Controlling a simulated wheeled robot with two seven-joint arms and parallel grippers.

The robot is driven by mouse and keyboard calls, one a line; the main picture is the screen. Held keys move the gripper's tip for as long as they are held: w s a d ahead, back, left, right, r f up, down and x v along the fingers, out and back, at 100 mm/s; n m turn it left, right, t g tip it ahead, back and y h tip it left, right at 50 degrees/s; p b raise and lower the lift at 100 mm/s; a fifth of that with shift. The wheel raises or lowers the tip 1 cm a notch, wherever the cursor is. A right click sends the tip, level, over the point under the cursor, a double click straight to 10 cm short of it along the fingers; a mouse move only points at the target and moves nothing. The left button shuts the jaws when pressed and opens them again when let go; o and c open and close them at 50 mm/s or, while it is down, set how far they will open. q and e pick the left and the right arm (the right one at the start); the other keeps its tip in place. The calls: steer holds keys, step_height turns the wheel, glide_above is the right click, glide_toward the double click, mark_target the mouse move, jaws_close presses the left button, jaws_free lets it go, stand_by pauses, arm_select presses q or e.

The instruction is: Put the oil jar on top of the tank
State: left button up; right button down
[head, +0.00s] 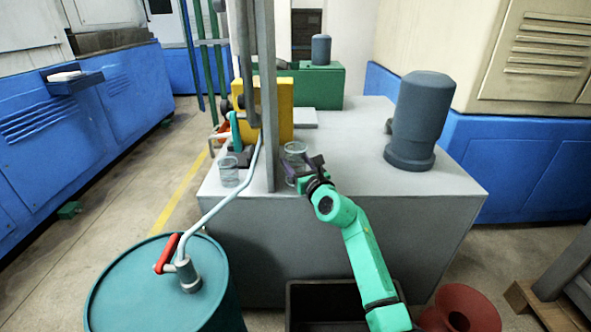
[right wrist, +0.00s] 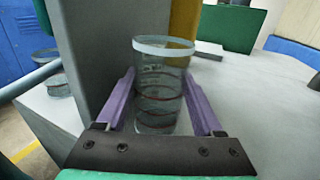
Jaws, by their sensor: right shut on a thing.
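The oil jar, a clear glass jar with a pale rim (right wrist: 160,85), stands upright between the two purple fingers of my right gripper (right wrist: 160,110) in the right wrist view. In the head view the jar (head: 294,152) is at the front of the grey tank top (head: 345,168), just right of a grey post. My right gripper (head: 303,172) is shut on it. Whether the jar's base touches the tank top cannot be told. A second glass jar (head: 229,172) stands on the tank's left front corner, left of the post.
The upright grey post (head: 265,90) stands close left of the held jar. A yellow block (head: 277,110) is behind it, and a dark grey motor (head: 417,115) stands to the right. A teal drum (head: 150,290) with a hand pump is at front left. The tank's middle top is clear.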

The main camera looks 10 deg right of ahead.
mark_target(299, 166)
steer(key=shift+a+f, duration=0.1)
steer(key=shift+f, duration=0.15)
arm_select(q)
steer(key=shift+s+r, duration=0.15)
steer(key=shift+r, duration=0.35)
arm_select(e)
steer(key=shift+r, duration=0.15)
steer(key=shift+f, duration=0.2)
arm_select(q)
steer(key=shift+r, duration=0.2)
arm_select(e)
steer(key=shift+c, duration=1.5)
jaws_free()
steer(key=shift+r, duration=0.2)
steer(key=s, duration=0.1)
steer(key=s+p, duration=0.1)
steer(key=s, duration=0.1)
steer(key=s+p, duration=0.1)
steer(key=shift+s+d, duration=0.25)
steer(key=shift+d, duration=0.1)
arm_select(q)
step_height(299, 166, down, 10)
steer(key=a+p, duration=0.1)
steer(key=shift+r+p, duration=0.2)
steer(key=shift+p, duration=0.15)
arm_select(e)
steer(key=s+d, duration=0.1)
steer(key=s, duration=0.6)
steer(key=shift+s, duration=0.15)
